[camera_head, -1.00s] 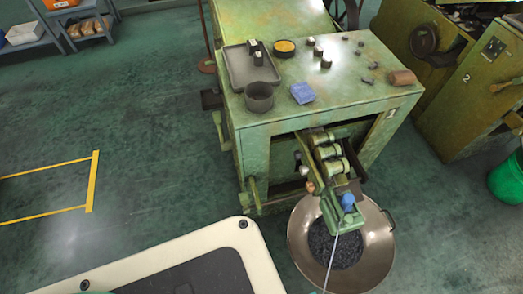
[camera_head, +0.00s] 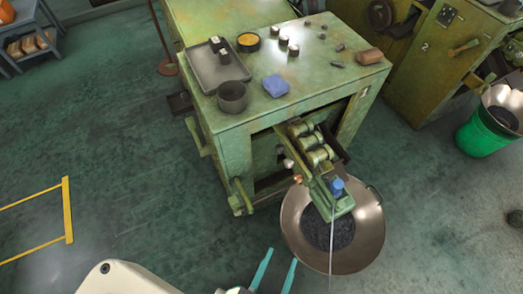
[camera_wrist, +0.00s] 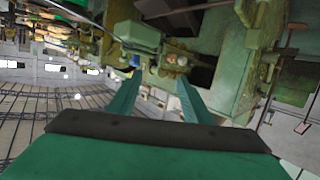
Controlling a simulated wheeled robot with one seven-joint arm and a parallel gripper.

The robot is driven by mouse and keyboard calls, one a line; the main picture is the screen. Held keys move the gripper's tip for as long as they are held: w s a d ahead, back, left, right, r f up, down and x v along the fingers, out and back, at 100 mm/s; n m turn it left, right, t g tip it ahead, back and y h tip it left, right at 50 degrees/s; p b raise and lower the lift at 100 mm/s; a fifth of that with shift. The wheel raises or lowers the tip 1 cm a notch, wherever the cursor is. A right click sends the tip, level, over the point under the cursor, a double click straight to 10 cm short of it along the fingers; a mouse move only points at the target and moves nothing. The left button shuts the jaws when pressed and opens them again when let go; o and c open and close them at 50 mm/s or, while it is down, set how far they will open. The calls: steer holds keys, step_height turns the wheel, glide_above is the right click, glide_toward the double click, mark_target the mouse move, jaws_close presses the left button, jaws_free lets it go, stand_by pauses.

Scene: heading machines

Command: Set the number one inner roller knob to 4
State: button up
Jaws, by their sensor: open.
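The green machine marked 1 (camera_head: 228,128) carries a roller unit with several pale green rollers (camera_head: 313,146) on its front. Small round knobs sit at the unit's left side, one pale (camera_head: 289,163) and one orange-brown (camera_head: 297,179). I cannot tell which is the inner roller knob, and no dial numbers are readable. In the wrist view a pale knob (camera_wrist: 171,58) and a reddish knob (camera_wrist: 182,61) show beyond my fingertips. My gripper (camera_head: 282,256) is open and empty, below and apart from the knobs; its teal fingers also show in the wrist view (camera_wrist: 158,75).
A wide metal pan (camera_head: 370,226) with dark pieces stands under the roller unit. A tray (camera_head: 205,75), a dark cup (camera_head: 232,97) and a blue cloth (camera_head: 276,86) lie on the machine top. Machine 2 (camera_head: 420,75) stands right.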

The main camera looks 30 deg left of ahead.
steer(key=w+a+f+n+g+y, duration=0.2)
steer(key=w+a+f+n, duration=0.5)
steer(key=a+f, duration=0.25)
steer(key=n+t+h, duration=0.2)
steer(key=n+h, duration=0.5)
steer(key=n, duration=0.5)
glide_toward(277, 150)
steer(key=x, duration=0.8)
steer(key=shift+w+d+r, duration=0.1)
steer(key=shift+w+d, duration=0.05)
steer(key=shift+d, duration=0.1)
steer(key=c, duration=1.1)
